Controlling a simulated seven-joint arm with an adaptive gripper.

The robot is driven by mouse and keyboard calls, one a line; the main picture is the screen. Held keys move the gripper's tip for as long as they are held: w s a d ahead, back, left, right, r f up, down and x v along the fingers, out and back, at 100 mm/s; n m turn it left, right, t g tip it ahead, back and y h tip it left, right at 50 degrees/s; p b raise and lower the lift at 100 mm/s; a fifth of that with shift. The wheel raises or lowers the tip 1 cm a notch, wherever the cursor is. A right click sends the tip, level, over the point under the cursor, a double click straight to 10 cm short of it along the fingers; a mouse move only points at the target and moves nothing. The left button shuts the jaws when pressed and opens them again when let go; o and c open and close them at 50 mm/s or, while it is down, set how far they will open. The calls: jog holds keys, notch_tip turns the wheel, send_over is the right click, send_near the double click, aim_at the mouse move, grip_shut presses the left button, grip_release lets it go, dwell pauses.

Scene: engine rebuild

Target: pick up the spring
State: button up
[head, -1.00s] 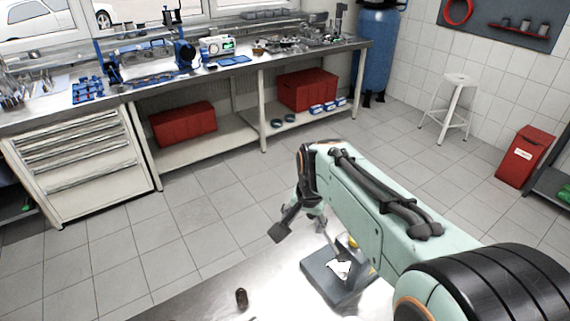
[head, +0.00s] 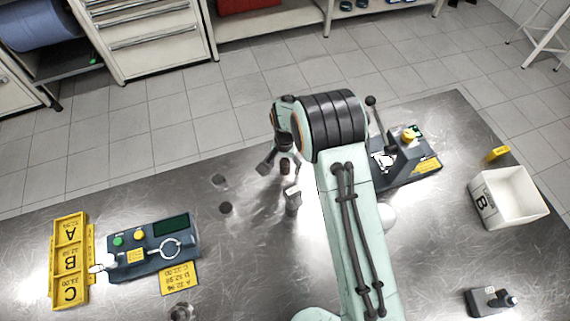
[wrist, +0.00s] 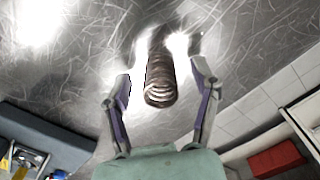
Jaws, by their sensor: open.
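The spring (wrist: 160,82) is a brown coil that stands on the metal table in the wrist view, between the two fingers of my gripper (wrist: 162,76). There is a gap on each side, so the fingers do not touch it. In the head view my gripper (head: 279,181) is low over the middle of the table with its fingers apart. A small brown piece that looks like the spring (head: 286,166) shows between them, partly hidden by the gripper.
A grey fixture (head: 415,166) with a lever stands right of my arm. A white bin (head: 511,197) is at the right edge. On the left lie a yellow A-B-C tray (head: 69,262) and a gauge box (head: 150,247).

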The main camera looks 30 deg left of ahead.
grip_shut()
dwell(0.3)
